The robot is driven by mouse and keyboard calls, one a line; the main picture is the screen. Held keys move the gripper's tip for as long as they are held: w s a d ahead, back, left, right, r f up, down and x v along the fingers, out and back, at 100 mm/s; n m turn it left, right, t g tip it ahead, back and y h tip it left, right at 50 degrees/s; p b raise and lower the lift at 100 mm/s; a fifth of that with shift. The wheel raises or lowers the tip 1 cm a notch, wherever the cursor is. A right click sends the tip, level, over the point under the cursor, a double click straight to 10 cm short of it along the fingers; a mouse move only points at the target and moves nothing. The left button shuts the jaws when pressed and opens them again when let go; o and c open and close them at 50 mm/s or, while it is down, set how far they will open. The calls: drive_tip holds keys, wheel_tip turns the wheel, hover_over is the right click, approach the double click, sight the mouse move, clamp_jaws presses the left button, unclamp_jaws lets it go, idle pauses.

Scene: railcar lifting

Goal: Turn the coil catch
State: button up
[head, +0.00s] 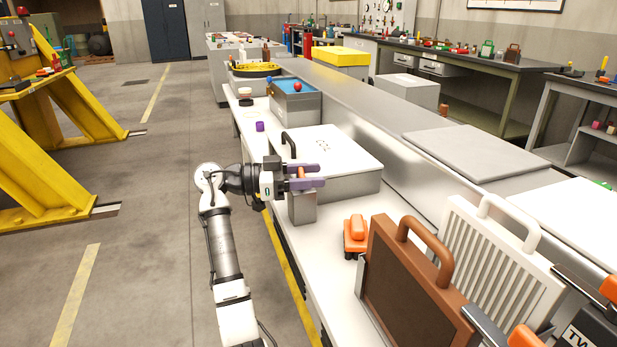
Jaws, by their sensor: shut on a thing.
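My gripper (312,178) reaches in from the left at the bench's near edge, its purple fingers level above a grey upright block (302,208). The fingers are shut on a small orange piece (301,172), mostly hidden between them. This piece appears to be the coil catch, but I cannot tell its turn angle. The block stands against the front of a grey box with a white lid (335,152) and a black handle (288,143).
An orange block-shaped item (356,236) sits on the bench to the right, beside a brown panel with a handle (410,285) and a white slatted panel (495,262). A blue-topped box (297,103) stands farther back. The floor left of the bench is clear.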

drive_tip(key=shift+o, duration=0.2)
drive_tip(key=shift+d+f, duration=0.1)
drive_tip(key=o, duration=1)
drive_tip(key=shift+c, duration=0.2)
drive_tip(key=s+a+b, duration=0.1)
drive_tip(key=a, duration=1.2)
drive_tip(key=shift+a, duration=0.4)
drive_tip(key=shift+s, duration=0.1)
